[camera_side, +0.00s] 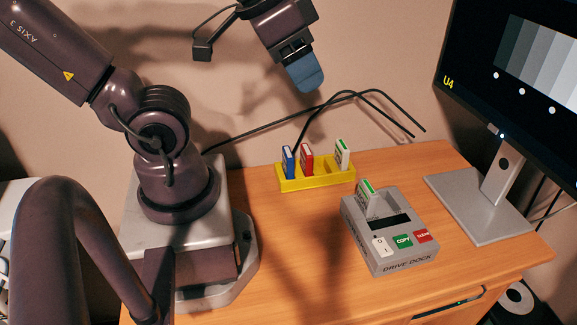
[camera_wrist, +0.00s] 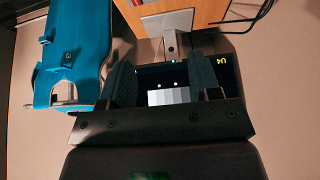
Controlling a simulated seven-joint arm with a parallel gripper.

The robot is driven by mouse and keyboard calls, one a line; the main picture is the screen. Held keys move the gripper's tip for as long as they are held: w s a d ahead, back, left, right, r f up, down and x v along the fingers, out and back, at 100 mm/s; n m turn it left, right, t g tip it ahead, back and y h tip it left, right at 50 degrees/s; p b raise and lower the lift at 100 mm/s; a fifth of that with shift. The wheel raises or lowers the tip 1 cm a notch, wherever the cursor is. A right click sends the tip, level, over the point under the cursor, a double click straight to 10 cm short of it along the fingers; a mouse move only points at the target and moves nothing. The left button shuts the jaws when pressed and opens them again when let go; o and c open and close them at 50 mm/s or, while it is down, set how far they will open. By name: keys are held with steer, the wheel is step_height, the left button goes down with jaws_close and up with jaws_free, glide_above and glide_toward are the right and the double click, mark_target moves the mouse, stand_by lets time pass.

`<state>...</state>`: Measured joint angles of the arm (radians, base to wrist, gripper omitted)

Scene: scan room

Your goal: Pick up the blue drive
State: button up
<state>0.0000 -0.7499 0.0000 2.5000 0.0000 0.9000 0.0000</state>
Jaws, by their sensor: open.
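The blue drive (camera_side: 289,161) stands upright in the left end of the yellow rack (camera_side: 318,184) on the wooden desk, in the side view. The drive and the rack do not show in the wrist view.
A red drive (camera_side: 306,160) stands close right of the blue one, and a white-green drive (camera_side: 342,154) further right. The grey drive dock (camera_side: 390,235) holds another green-labelled drive (camera_side: 366,195). Black cables (camera_side: 330,100) arch behind the rack. A monitor (camera_side: 515,75) stands at right.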

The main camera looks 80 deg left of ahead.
steer(key=c, duration=0.5)
